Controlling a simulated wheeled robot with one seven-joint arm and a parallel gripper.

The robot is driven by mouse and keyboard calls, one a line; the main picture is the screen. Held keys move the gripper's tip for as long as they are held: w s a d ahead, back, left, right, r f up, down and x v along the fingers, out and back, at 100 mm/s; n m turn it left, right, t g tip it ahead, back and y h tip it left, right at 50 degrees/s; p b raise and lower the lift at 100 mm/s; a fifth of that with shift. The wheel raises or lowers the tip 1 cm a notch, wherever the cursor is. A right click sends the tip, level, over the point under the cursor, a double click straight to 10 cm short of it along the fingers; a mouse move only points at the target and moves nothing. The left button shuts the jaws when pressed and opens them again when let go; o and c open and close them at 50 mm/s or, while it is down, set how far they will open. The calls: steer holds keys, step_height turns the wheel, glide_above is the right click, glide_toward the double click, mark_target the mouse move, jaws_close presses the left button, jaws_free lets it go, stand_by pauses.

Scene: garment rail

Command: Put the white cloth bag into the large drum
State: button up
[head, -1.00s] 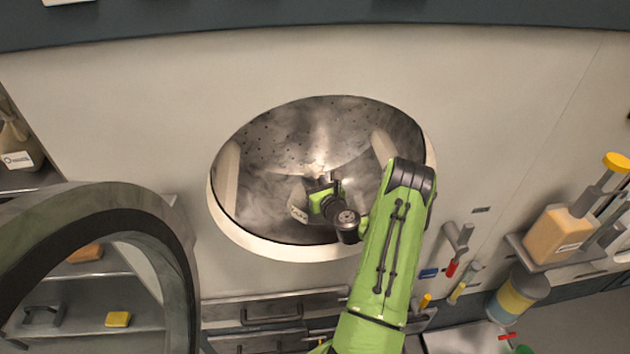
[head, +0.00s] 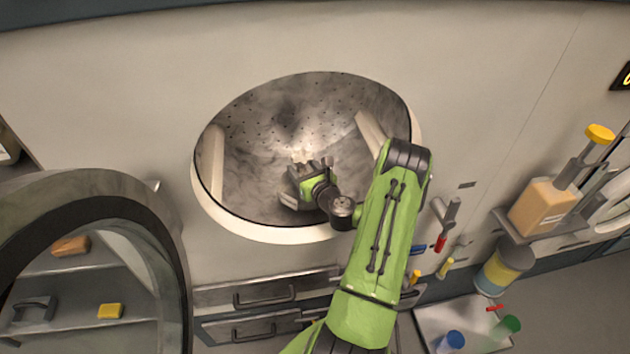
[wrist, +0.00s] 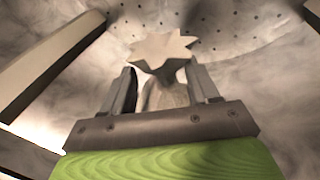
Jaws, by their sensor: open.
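The large drum (head: 320,105) is a perforated metal bowl behind a round opening in the pale machine front. My gripper (head: 308,164) is inside it, near the lower middle. In the wrist view my gripper (wrist: 165,80) has its two fingers apart. The white cloth bag (wrist: 163,48) shows there with a jagged, gathered top just past the fingertips. Its narrower lower part shows between the fingers; I cannot tell if it touches them. In the head view the bag (head: 288,201) is mostly hidden behind my gripper, low in the drum.
A round door (head: 75,195) stands open at the left. Pale ribs (head: 215,165) line the drum. A pump bottle (head: 543,207) stands on a bracket at the right, above a striped canister (head: 503,268). Drawers (head: 265,295) lie below the opening.

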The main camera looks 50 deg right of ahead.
steer(key=p+v, duration=0.3)
steer(key=v, duration=1)
steer(key=shift+s+r+p, duration=0.15)
steer(key=shift+r+p, duration=0.05)
steer(key=shift+p, duration=0.15)
